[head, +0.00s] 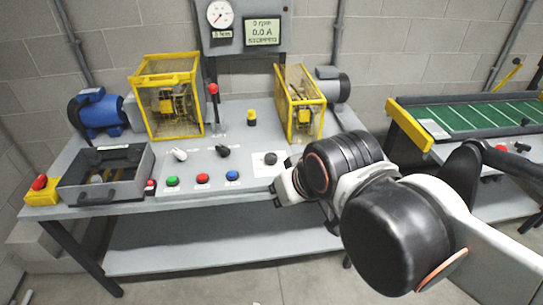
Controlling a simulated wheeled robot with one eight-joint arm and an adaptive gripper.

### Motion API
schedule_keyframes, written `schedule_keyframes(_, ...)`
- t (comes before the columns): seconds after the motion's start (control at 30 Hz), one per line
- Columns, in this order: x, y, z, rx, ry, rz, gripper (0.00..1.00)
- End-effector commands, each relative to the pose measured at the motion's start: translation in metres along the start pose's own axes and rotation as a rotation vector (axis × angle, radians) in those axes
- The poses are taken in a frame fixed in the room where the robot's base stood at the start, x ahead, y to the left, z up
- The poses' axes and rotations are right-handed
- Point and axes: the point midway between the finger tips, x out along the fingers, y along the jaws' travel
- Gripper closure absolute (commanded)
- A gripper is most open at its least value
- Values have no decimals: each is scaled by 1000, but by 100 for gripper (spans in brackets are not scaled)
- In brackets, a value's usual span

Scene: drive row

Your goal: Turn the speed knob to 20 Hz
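A round dark knob (270,158) on a pale dial plate is at the right of the sloped grey control panel (240,182). It looks like the speed knob, but its markings are too small to read. My gripper (279,187) is just in front of and below this knob, over the panel's right end, and apart from it as far as I can tell. The gripper's fingers are small and partly hidden by my wrist, so their opening does not show. The display (262,32) on the back board reads 0 rpm, 0.0 A and seemingly STOPPED.
A white-handled switch (179,154), a black switch (222,150) and green, red and blue buttons (203,178) share the panel. Yellow guards (167,95) and a red-topped lever (213,90) stand behind. A grey open box (105,172) and emergency stop (40,184) are at left.

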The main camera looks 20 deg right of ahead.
Motion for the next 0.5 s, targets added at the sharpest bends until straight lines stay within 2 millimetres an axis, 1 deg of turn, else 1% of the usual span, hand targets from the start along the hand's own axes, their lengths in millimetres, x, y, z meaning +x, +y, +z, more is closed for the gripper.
schedule_keyframes(0.03,-1,1,-5,13,-5,1,66)
schedule_keyframes(0.13,-2,3,-20,73,-25,6,43)
schedule_keyframes(0.17,-3,4,-26,99,-35,8,40)
schedule_keyframes(0.33,1,12,-71,291,-100,31,40)
schedule_keyframes(0.5,14,22,-113,490,-164,66,40)
